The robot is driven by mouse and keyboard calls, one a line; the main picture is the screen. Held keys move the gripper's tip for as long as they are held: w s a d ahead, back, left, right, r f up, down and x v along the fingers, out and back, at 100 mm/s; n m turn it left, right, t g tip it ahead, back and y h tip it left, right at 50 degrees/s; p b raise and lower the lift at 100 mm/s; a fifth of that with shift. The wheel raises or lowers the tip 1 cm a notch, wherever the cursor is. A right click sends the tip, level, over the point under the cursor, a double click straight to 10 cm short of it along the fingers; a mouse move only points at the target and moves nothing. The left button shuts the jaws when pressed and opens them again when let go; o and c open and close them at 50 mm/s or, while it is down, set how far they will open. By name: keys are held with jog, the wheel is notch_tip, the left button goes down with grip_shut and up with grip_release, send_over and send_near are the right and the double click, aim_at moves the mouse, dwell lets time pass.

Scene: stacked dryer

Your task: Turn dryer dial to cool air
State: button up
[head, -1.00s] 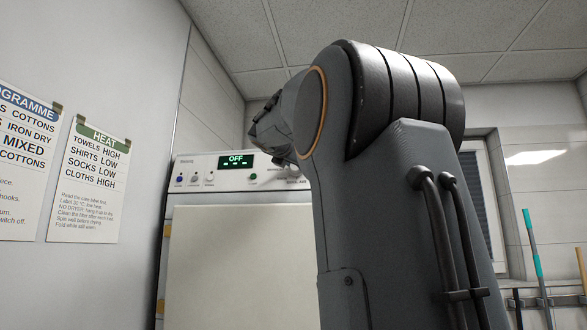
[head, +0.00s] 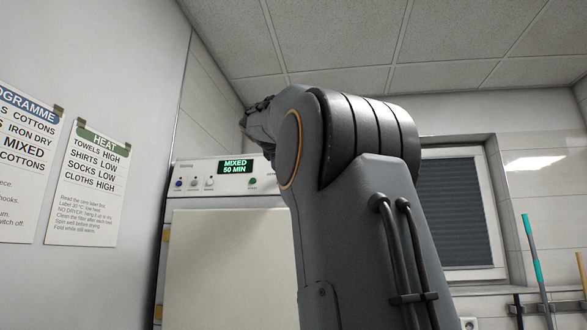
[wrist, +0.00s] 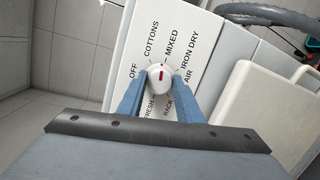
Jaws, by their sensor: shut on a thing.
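The white dryer dial (wrist: 157,82) has a red mark that points up, towards the MIXED label. My gripper (wrist: 160,77) has its two blue fingers on either side of the dial and is shut on it. Around the dial I read OFF, COTTONS, MIXED and IRON DRY. AIR (wrist: 188,76), RACK and FRESH also show, partly covered by the fingers. In the head view the dryer's display (head: 235,167) reads MIXED 50 MIN. There my arm hides the dial and the gripper's fingertips.
Small knobs and buttons sit on the dryer panel (head: 225,183) left of and below the display. A HEAT notice (head: 92,185) hangs on the left wall. A window (head: 460,205) and poles (head: 537,260) are at the right.

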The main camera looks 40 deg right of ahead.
jog(key=m+y, duration=0.1)
jog(key=m, duration=0.5)
jog(key=m+y, duration=0.1)
jog(key=m, duration=0.5)
jog(key=m+y+p, duration=0.1)
jog(key=m, duration=0.5)
jog(key=shift+d+t, duration=0.1)
jog(key=shift+t, duration=0.2)
dwell(0.3)
jog(key=o, duration=1)
jog(key=shift+r, duration=0.1)
jog(key=shift+b+v, duration=0.9)
jog(key=shift+v, duration=3.05)
